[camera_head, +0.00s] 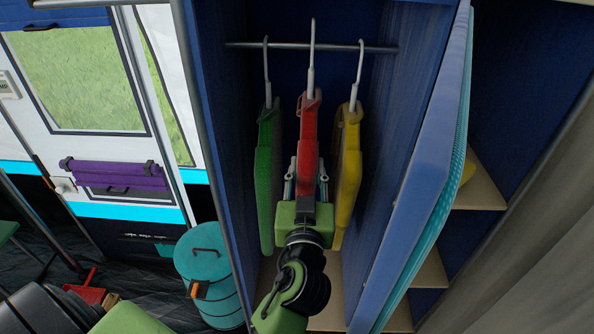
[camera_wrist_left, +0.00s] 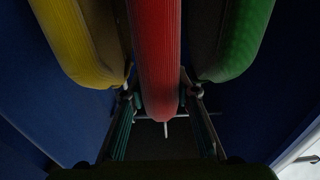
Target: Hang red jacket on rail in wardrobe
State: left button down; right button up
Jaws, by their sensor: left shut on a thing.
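The red jacket (camera_head: 307,140) is between the green jacket (camera_head: 266,180) and the yellow jacket (camera_head: 347,175) inside the wardrobe. Its white hanger (camera_head: 312,60) reaches up to the rail (camera_head: 352,48), with the hook's top above the rail in the head view. I cannot tell whether the hook rests on the rail. My left gripper (camera_head: 308,178) is shut on the red jacket, with a finger on each side. In the left wrist view the red jacket (camera_wrist_left: 156,55) runs between the two fingers (camera_wrist_left: 163,125). My right gripper is not in view.
The wardrobe's right door panel (camera_head: 425,180) stands open. Shelves (camera_head: 478,182) lie to its right. The wardrobe's left wall (camera_head: 220,100) is close to the green jacket. A teal barrel (camera_head: 208,275) stands on the floor at left. The neighbouring jackets leave little room beside my gripper.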

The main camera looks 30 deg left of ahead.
pick_arm(q)
jog(key=shift+x, duration=0.8)
jog(key=f+b, duration=0.1)
jog(key=w+f+b, duration=0.1)
jog(key=f+b, duration=0.1)
jog(key=shift+w+a+f, duration=0.2)
jog(key=shift+a+f, duration=0.1)
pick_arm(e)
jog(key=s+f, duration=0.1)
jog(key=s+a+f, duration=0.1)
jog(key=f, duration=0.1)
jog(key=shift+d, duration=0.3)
